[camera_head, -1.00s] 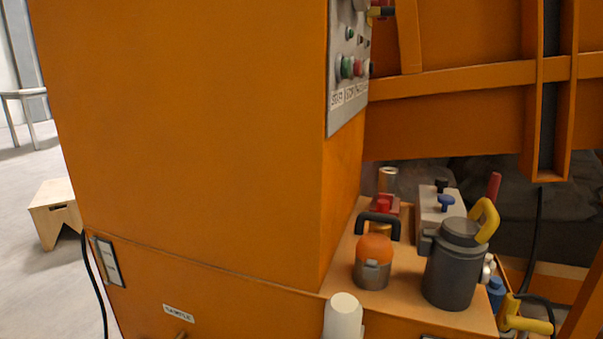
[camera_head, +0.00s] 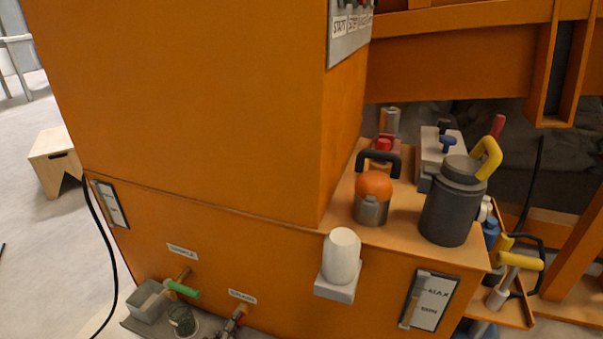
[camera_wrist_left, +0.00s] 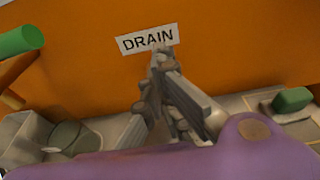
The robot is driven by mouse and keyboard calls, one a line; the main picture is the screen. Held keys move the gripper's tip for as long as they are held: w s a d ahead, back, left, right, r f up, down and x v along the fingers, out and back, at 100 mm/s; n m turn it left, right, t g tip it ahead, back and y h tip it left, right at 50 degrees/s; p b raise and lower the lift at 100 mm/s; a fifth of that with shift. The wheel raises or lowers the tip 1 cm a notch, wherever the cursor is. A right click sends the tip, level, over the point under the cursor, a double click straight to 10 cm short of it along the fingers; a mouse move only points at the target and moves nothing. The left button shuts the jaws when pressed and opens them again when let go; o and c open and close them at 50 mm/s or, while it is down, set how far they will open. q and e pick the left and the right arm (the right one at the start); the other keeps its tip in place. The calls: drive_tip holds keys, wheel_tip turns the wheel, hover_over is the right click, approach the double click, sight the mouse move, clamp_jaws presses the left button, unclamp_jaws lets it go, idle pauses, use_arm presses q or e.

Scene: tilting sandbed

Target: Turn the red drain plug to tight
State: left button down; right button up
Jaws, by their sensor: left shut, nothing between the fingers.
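The DRAIN label (camera_wrist_left: 148,39) is on the orange cabinet wall in the left wrist view. My left gripper (camera_wrist_left: 160,62) is shut and empty just below it, its fingertips close to the label's lower edge. No red plug shows in this view; the fingers may hide it. In the head view the same small label (camera_head: 242,296) is low on the cabinet front. A small grey and reddish shape (camera_head: 235,318) is under it at the bottom edge. I cannot tell plug from gripper tips there. My right gripper is not in view.
A green-handled tap (camera_head: 181,289) is left of the label, above a grey box (camera_head: 148,301) and a dark jar (camera_head: 183,320). A white cylinder (camera_head: 341,257) stands on a bracket to the right. A dark canister (camera_head: 449,208) and an orange-topped pot (camera_head: 372,196) stand on the ledge.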

use_arm(q)
drive_tip(key=shift+s+d+f, duration=0.1)
drive_tip(key=shift+d+f, duration=0.05)
idle(0.5)
drive_tip(key=s+a, duration=0.2)
drive_tip(key=s, duration=0.3)
drive_tip(key=shift+s+r, duration=0.35)
drive_tip(key=shift+r, duration=0.05)
drive_tip(key=shift+d, duration=0.1)
